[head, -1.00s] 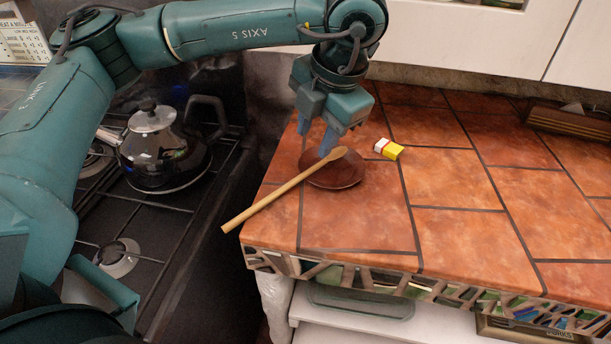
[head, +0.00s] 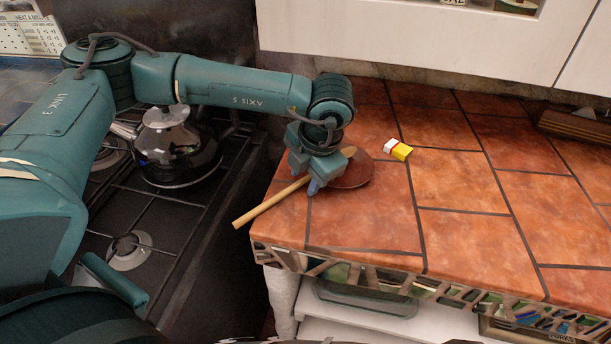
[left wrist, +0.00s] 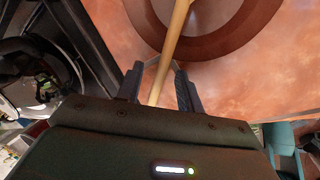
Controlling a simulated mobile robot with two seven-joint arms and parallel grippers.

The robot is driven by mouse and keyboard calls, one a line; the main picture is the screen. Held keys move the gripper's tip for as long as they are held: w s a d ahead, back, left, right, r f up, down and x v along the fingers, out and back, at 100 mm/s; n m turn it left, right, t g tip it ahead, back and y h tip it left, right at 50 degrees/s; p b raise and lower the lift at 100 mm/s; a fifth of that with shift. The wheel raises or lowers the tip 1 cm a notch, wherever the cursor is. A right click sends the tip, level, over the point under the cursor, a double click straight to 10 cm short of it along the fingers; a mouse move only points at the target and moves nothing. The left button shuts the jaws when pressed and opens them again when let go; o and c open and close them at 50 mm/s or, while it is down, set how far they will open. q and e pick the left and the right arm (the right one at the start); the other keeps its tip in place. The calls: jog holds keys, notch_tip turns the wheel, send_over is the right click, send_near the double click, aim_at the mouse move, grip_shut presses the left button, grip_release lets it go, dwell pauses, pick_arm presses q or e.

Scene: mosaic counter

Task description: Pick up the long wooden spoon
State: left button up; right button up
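The long wooden spoon (head: 265,207) rests with its bowl end on a round brown plate (head: 358,174), and its handle sticks out past the counter's left edge. My left gripper (head: 303,180) is low over the handle near the plate and hides part of the spoon. In the left wrist view, the spoon (left wrist: 173,42) runs between the two spread fingers of the left gripper (left wrist: 159,84), with a gap visible on each side. The fingers are open around the handle. My right gripper is not in view.
A yellow, red and white small box (head: 398,150) lies right of the plate. A black kettle (head: 178,150) stands on the stove (head: 170,235) at the left. A dark wooden object (head: 575,125) is at the back right. The tiled counter (head: 465,235) is clear at the front and right.

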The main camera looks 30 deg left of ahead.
pick_arm(q)
grip_shut()
dwell(0.3)
dwell(0.3)
